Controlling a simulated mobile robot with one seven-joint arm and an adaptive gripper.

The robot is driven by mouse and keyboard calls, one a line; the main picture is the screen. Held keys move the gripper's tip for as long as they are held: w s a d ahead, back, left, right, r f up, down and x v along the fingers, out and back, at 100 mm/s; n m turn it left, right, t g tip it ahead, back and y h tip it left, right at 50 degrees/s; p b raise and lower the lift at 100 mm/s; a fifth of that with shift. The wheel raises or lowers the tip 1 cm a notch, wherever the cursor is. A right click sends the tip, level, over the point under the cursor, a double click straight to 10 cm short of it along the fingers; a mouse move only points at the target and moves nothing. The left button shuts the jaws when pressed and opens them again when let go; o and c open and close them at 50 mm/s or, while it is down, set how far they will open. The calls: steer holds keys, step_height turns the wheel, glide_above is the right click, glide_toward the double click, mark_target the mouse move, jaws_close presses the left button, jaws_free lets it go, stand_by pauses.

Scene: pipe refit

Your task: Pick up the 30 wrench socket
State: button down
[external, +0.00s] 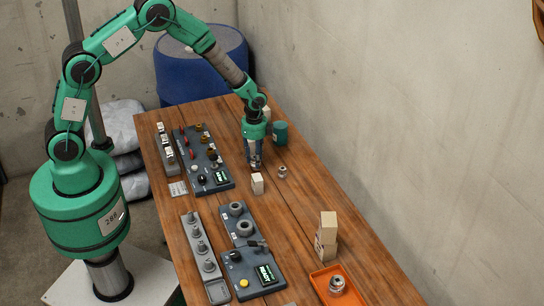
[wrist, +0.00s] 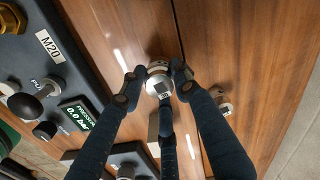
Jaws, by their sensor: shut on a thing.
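My gripper (external: 254,163) is low over the wooden table, right of the dark panel with the valves. In the wrist view its dark fingers (wrist: 158,84) are closed around a small silver metal socket (wrist: 160,68) with a square dark hole and a little marking on it. I cannot read a size on it, so I cannot tell whether it is the 30. A second silver socket (external: 283,172) stands on the table to the right of the gripper and also shows in the wrist view (wrist: 226,106), behind the right finger.
A pale block (external: 257,184) stands just in front of the gripper. A teal cylinder (external: 280,132) is behind it. Grey panels (external: 262,262) and a grey rack (external: 199,240) are nearer. An orange tray (external: 322,272) holds a metal part; stacked blocks (external: 327,228) stand beside it.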

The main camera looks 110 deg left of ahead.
step_height(320, 180, up, 9)
steer(key=shift+p, duration=0.7)
steer(key=shift+a, duration=0.1)
